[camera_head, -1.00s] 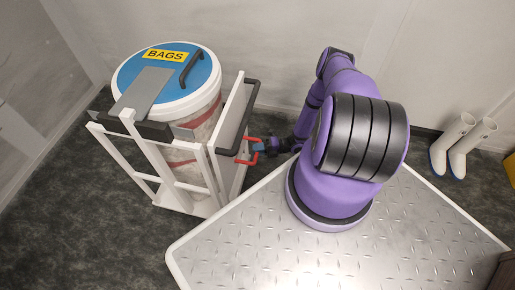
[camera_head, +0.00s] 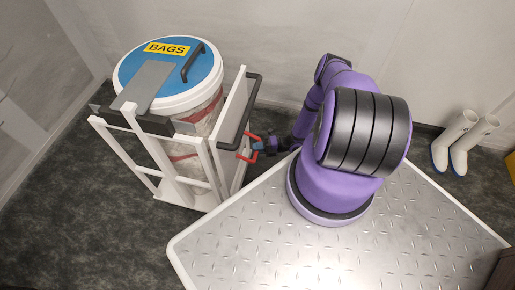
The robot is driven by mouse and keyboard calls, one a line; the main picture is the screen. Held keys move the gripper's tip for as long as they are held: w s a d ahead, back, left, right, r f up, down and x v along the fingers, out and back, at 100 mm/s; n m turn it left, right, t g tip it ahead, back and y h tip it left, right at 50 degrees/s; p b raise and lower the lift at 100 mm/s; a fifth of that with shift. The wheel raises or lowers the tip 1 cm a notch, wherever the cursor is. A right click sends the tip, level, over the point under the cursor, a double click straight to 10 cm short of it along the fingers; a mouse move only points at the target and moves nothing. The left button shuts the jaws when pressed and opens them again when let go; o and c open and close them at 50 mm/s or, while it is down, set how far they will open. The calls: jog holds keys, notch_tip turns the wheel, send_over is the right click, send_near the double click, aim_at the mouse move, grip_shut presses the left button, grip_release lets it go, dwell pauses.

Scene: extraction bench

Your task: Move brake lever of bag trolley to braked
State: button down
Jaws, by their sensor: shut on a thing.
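The bag trolley (camera_head: 187,197) is a white frame with a dark handle loop (camera_head: 250,112) on its right side. It carries a drum (camera_head: 208,118) with a blue lid (camera_head: 205,75) marked BAGS. My gripper (camera_head: 248,147), with red fingers, reaches in from the right at the trolley's right side, below the handle loop. Its fingers are around a small part there, and it is shut on it. The brake lever cannot be told apart clearly at this size; the fingers and trolley frame partly hide that spot.
White boots (camera_head: 460,140) stand on the floor at the right by the wall. A yellow thing (camera_head: 512,162) shows at the right edge. Pale walls close off the back and left. Dark floor (camera_head: 75,220) is clear at the left and front left.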

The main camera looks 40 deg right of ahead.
jog(key=c, duration=1.1)
grip_release()
jog(key=shift+o, duration=0.2)
jog(key=v, duration=1)
jog(key=shift+s+d, duration=0.25)
jog(key=shift+d, duration=0.1)
jog(key=shift+d, duration=0.1)
